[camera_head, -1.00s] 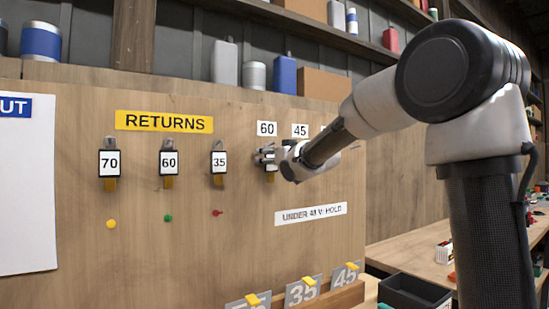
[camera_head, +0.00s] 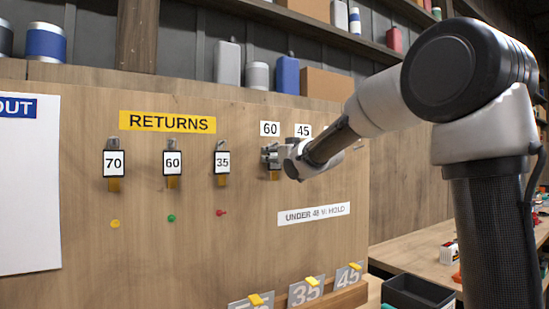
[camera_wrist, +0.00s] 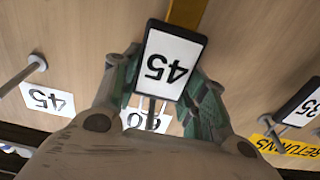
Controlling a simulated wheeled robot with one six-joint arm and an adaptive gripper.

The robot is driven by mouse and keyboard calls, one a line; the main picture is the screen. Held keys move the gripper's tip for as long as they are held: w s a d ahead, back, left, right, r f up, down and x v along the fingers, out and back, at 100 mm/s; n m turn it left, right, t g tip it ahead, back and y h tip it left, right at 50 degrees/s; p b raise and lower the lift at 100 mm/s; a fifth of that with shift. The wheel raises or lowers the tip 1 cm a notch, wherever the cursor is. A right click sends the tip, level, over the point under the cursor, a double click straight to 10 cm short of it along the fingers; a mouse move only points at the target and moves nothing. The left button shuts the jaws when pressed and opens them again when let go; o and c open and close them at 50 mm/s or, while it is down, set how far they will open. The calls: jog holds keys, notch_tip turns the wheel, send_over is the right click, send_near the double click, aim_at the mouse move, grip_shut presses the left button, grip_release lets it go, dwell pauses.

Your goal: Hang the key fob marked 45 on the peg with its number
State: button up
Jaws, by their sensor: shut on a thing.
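My gripper (camera_head: 270,157) is shut on the key fob marked 45 (camera_wrist: 172,65), a white face in a black frame with a yellow-brown tab. In the wrist view the fob appears upside down between the two fingertips. In the head view my gripper mostly hides it, in front of the board below the 60 label (camera_head: 270,128). The 45 label (camera_head: 303,130) is just right of that; in the wrist view it shows at the left (camera_wrist: 47,100), near a bare peg (camera_wrist: 37,63). I cannot tell whether the fob's loop is around a peg.
Fobs marked 70 (camera_head: 114,163), 60 (camera_head: 172,162) and 35 (camera_head: 222,162) hang left of my gripper under the yellow RETURNS sign (camera_head: 167,122). A small sign (camera_head: 313,213) is below my gripper. Grey number plates (camera_head: 305,291) stand in a wooden rack at the bottom.

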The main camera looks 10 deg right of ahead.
jog(key=shift+s+r, duration=0.1)
jog(key=shift+r, duration=0.05)
jog(key=s, duration=0.1)
jog(key=s+d, duration=0.1)
jog(key=s, duration=0.1)
jog(key=s+r, duration=0.1)
jog(key=shift+s+d, duration=0.15)
jog(key=shift+d, duration=0.1)
dwell(0.6)
jog(key=v, duration=0.5)
dwell(0.4)
dwell(0.5)
